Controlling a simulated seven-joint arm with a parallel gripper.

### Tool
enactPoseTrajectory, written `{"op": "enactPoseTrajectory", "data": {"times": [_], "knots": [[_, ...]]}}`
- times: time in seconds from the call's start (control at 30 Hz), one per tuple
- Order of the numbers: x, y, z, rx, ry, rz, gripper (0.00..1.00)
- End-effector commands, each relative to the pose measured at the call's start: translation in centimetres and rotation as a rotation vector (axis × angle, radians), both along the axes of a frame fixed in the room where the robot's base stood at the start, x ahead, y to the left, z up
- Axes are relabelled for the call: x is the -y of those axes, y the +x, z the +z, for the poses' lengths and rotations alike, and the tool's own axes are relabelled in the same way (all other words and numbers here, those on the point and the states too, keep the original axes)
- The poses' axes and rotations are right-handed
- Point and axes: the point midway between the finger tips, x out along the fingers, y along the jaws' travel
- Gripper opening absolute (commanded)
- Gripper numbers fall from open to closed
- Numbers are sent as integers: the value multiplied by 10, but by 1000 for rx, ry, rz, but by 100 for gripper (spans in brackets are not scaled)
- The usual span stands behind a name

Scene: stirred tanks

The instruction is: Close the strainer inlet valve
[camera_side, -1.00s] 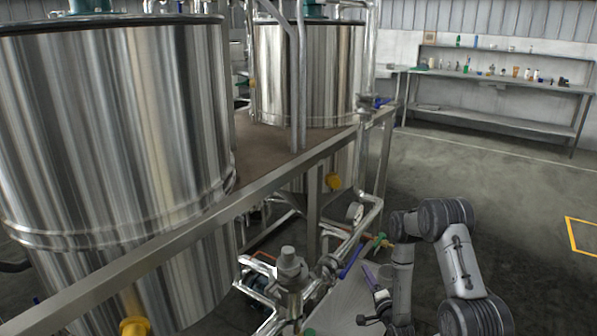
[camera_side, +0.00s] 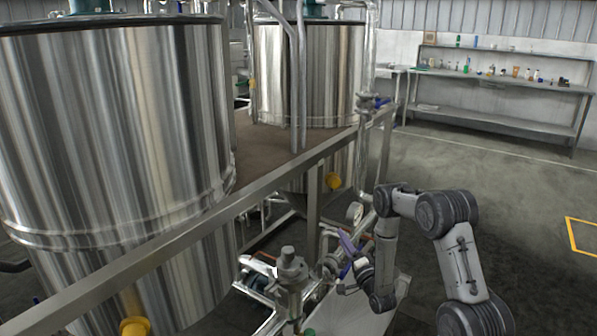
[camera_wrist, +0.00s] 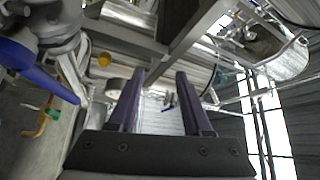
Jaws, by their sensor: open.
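A valve with a long blue lever (camera_side: 345,271) sits on the metal pipework beside the tank frame. The same kind of blue lever fills the left side of the wrist view (camera_wrist: 38,70), left of my fingers and apart from them. No label shows, so I cannot tell for sure that it is the strainer inlet valve. My gripper (camera_side: 347,243) is beside and slightly above the lever in the side view, its purple fingers partly overlapping the pipework. In the wrist view my gripper (camera_wrist: 162,74) is open, with nothing between its fingers.
Pipes, a pressure gauge (camera_side: 355,212) and a metal fitting (camera_side: 289,268) crowd the work area. A steel frame beam (camera_side: 250,195) and two large tanks stand to the left. A green and orange valve shows in the wrist view (camera_wrist: 46,116). Open floor lies to the right.

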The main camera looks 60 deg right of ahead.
Motion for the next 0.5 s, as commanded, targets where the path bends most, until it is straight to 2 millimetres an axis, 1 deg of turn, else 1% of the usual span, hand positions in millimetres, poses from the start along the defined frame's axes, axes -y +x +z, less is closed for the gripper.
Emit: {"op": "enactPoseTrajectory", "data": {"times": [0.03, 0.5], "knots": [[-1, 7, 9, 10, -11, 10, 50], [-15, 53, 78, 73, -72, 83, 50]]}}
